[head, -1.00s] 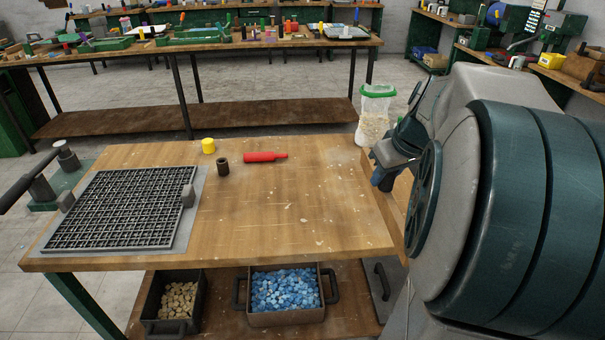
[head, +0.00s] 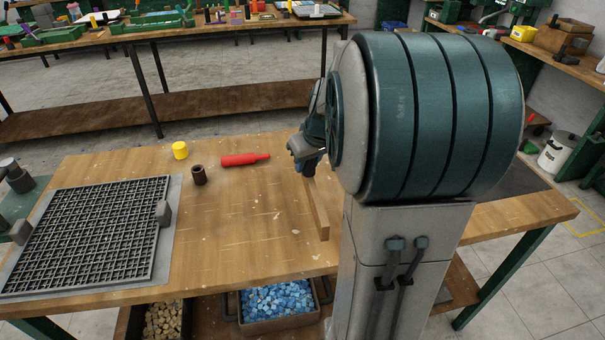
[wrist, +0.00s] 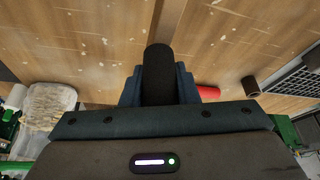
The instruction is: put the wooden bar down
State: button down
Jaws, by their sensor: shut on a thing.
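The wooden bar (head: 318,212) is a long, pale brown strip over the right part of the workbench top (head: 215,245), pointing towards the bench's front edge. My gripper (head: 308,168) is shut on its far part, right of the red bottle-shaped object (head: 245,160). In the wrist view, the bar (wrist: 168,18) runs up from between the fingers of my gripper (wrist: 158,78), low over the bench. I cannot tell whether the bar touches the bench top. My arm hides part of the bench behind it.
A yellow cylinder (head: 180,150) and a dark brown cup-like piece (head: 199,175) stand left of the red object. A metal grid (head: 90,235) covers the bench's left side. The middle front of the bench is clear. A bin of blue pieces (head: 278,302) sits below.

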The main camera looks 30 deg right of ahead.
jog(key=shift+s+a+x, duration=0.15)
jog(key=shift+x, duration=0.65)
jog(key=shift+s+a+x, duration=0.1)
jog(key=shift+x, duration=0.7)
jog(key=shift+s+a+x, duration=0.15)
jog(key=shift+x, duration=0.7)
jog(key=shift+f, duration=0.15)
jog(key=shift+f, duration=0.15)
jog(key=c, duration=1.1)
grip_release()
